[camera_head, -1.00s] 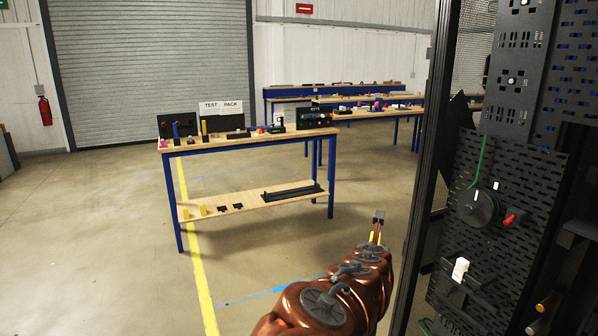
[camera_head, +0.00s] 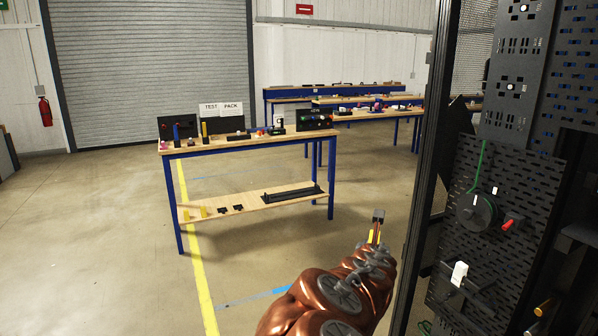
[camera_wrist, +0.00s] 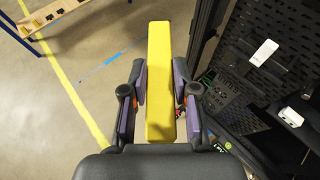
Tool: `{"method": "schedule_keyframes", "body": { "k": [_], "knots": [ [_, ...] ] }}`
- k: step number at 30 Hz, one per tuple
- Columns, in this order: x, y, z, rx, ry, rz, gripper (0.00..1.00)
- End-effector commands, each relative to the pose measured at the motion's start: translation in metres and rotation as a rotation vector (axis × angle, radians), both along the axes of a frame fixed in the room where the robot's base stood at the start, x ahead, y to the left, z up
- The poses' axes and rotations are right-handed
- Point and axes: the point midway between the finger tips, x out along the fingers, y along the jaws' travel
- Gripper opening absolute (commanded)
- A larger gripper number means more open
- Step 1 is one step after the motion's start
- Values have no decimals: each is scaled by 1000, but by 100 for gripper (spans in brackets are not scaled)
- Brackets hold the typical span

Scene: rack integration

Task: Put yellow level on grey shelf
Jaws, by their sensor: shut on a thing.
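The yellow level (camera_wrist: 159,60) is a long yellow bar pointing away from me between the fingers of my gripper (camera_wrist: 160,88). My gripper is shut on its sides, and the bar reaches past the fingertips. In the head view the level shows as a small yellow strip (camera_head: 375,236) at the end of my copper arm, left of the black rack post. A dark grey shelf-like ledge (camera_head: 580,234) shows inside the rack at the right edge. I cannot tell if it is the grey shelf of the task. The level is held in the air, apart from the rack.
The black rack (camera_head: 418,200) with perforated panels, a green cable and a red-tipped knob (camera_head: 506,225) stands close on the right. A blue-legged workbench (camera_head: 240,147) with several items and a lower wooden shelf stands left of centre. Open floor lies between.

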Motion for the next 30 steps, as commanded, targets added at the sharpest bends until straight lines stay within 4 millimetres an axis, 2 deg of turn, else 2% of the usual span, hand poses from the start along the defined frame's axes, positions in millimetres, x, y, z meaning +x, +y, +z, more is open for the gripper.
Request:
{"method": "schedule_keyframes", "body": {
  "k": [10,14,17,24,30],
  "knots": [
    [-1,-1,-3,2,9,-5,0],
    [2,-2,-12,-3,13,10,0],
    [8,-3,-29,-8,19,43,0],
    [22,-5,-86,-15,26,163,0],
    [26,-3,-121,-8,21,247,0]
  ]
}}
